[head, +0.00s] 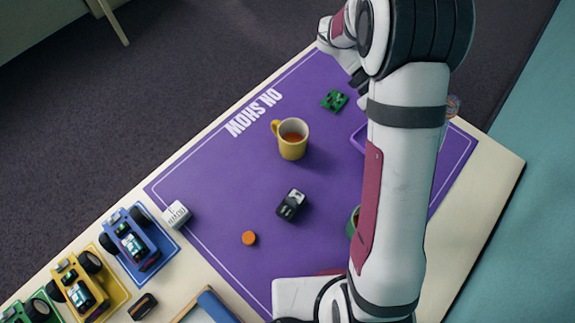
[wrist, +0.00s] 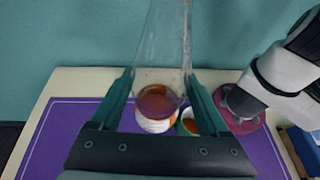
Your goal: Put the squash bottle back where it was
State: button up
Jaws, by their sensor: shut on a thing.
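My gripper (wrist: 160,100) is shut on a clear, see-through bottle, taken to be the squash bottle (wrist: 165,45), held between its two dark green fingers in the wrist view. The bottle's clear part reaches to the top edge of the view. A red-orange round patch and a white part with orange marks show between the fingers; I cannot tell whether they belong to the bottle or stand behind it. The purple mat (head: 225,185) marked "ON SHOW" covers most of the table.
A yellow mug (head: 292,145), green board (head: 334,101), black device (head: 291,205), orange disc (head: 249,239) and white block (head: 176,215) occupy the mat area. Toy cars (head: 135,245) stand at left.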

jog(key=shift+w+a+n+t+h, duration=0.5)
jog(key=shift+a+n+h, duration=0.1)
jog(key=w+a+n+t, duration=0.3)
jog(key=a+n+t, duration=0.6)
jog(key=a, duration=0.5)
jog(key=w+a+n+t, duration=0.3)
jog(key=a+n+t, duration=0.65)
jog(key=a, duration=0.45)
jog(key=shift+m, duration=0.35)
jog(key=shift+s+a+f, duration=0.35)
jog(key=shift+a+f, duration=1.45)
jog(key=shift+f, duration=0.9)
jog(key=shift+s+a+f, duration=0.4)
jog(key=shift+a+f, duration=1.4)
jog(key=shift+f, duration=0.85)
jog(key=shift+s+a+f, duration=0.35)
jog(key=shift+a+f, duration=1.45)
jog(key=shift+f, duration=0.9)
jog(key=o, duration=1.4)
jog(key=shift+f, duration=0.15)
